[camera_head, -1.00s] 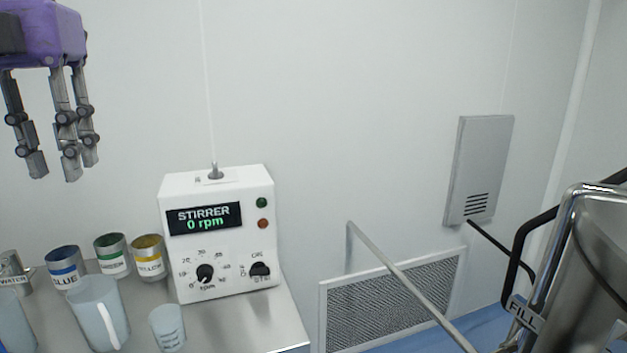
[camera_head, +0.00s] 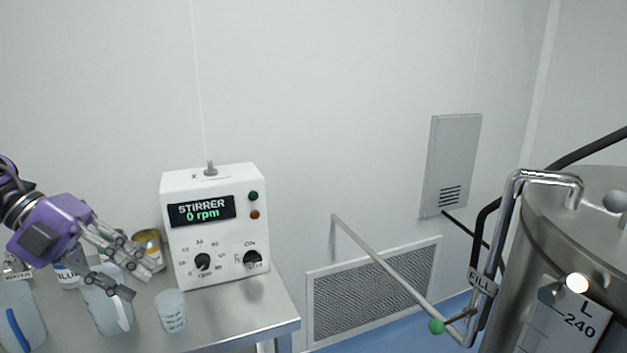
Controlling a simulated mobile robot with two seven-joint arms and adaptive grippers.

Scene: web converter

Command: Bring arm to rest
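My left gripper (camera_head: 140,278) comes in from the left with its purple wrist, in front of the cans and over the plastic jug (camera_head: 108,313) in the picture. Its grey fingers point right and are spread apart, with nothing seen between them. I cannot tell whether any finger touches the jug. My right gripper is not in view.
The white stirrer box (camera_head: 215,225) reads 0 rpm on the metal table (camera_head: 235,318). A small beaker (camera_head: 171,311) and a yellow-labelled can (camera_head: 149,248) stand left of it. A steel tank (camera_head: 560,250) with a FILL pipe stands at right.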

